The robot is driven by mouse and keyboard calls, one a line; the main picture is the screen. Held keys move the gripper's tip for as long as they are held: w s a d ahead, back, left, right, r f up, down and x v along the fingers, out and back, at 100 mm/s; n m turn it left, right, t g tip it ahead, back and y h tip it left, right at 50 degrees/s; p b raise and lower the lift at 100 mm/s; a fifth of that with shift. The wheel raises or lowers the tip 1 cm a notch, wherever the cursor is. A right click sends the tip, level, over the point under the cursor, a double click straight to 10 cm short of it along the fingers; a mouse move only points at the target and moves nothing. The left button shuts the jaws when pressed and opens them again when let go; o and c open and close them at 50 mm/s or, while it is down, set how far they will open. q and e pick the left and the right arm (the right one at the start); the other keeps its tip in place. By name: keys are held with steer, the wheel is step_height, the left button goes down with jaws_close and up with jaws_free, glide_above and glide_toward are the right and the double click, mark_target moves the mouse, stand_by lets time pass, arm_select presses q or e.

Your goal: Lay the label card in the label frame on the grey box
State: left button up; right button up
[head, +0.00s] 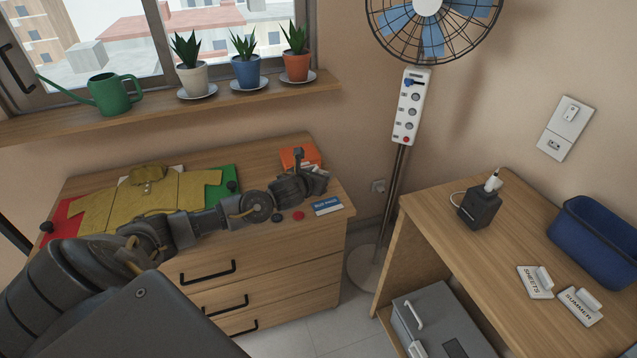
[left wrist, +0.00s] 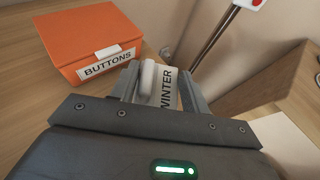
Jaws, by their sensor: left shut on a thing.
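My left gripper (head: 318,182) is over the right end of the dresser top. In the left wrist view my left gripper (left wrist: 165,82) is shut on the pale tab of a white label card (left wrist: 167,98) that reads WINTER. The card is partly hidden by the fingers. The grey box (head: 408,302) stands low at the right desk, cut off by the bottom edge. It has a pale handle and a darker patch (head: 455,348); I cannot tell whether this is the label frame. My right gripper is not in view.
An orange BUTTONS box (left wrist: 95,40) is beside the gripper. A blue and white box (head: 328,206) lies at the dresser's edge. The right desk (head: 450,225) holds SHEETS (head: 535,283) and SUMMER (head: 580,306) cards, a blue bin (head: 590,240) and a black charger (head: 480,208). A fan pole (head: 397,180) stands between.

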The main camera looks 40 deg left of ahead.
arm_select(q)
steer(key=shift+w+a+f, duration=0.15)
steer(key=shift+f, duration=1.85)
steer(key=o, duration=0.9)
steer(key=shift+o, duration=0.2)
steer(key=shift+r, duration=0.1)
